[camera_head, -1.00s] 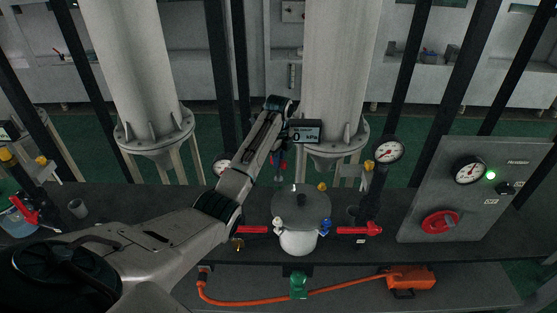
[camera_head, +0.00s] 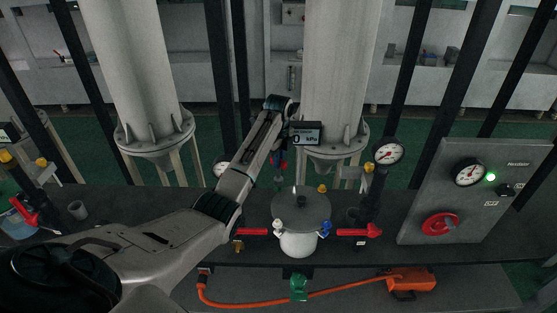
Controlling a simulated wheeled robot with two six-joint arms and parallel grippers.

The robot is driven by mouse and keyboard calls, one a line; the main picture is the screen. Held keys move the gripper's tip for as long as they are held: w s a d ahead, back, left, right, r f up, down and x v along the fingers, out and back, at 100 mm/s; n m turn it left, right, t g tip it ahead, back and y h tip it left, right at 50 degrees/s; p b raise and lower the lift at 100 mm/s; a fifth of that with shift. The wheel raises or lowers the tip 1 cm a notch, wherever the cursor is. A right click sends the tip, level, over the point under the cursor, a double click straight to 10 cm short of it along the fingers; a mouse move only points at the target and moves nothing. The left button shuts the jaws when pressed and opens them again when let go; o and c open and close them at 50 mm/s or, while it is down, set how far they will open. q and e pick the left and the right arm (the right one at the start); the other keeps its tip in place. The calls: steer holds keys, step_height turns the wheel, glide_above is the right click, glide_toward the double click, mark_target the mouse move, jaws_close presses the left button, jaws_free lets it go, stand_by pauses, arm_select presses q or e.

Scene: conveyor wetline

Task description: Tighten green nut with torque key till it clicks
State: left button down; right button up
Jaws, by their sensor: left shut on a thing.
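My left arm reaches across from the left, and its gripper (camera_head: 280,168) hangs above the back of a white pot (camera_head: 298,243) with a grey lid (camera_head: 300,207). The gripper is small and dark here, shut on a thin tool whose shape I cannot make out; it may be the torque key. The lid has a dark knob, with a white (camera_head: 277,222) and a blue (camera_head: 326,225) fastener at its sides and a yellow one (camera_head: 321,188) at the back. I cannot make out a green nut on the lid. My right gripper is not in view.
Red lever handles (camera_head: 359,230) flank the pot. An orange hose (camera_head: 250,304) runs to an orange box (camera_head: 410,281) in front. A grey panel (camera_head: 450,215) with a red knob stands right. Large white columns (camera_head: 335,75) and black posts stand behind.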

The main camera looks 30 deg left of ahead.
arm_select(q)
steer(key=shift+r, duration=0.15)
steer(key=shift+r, duration=2.4)
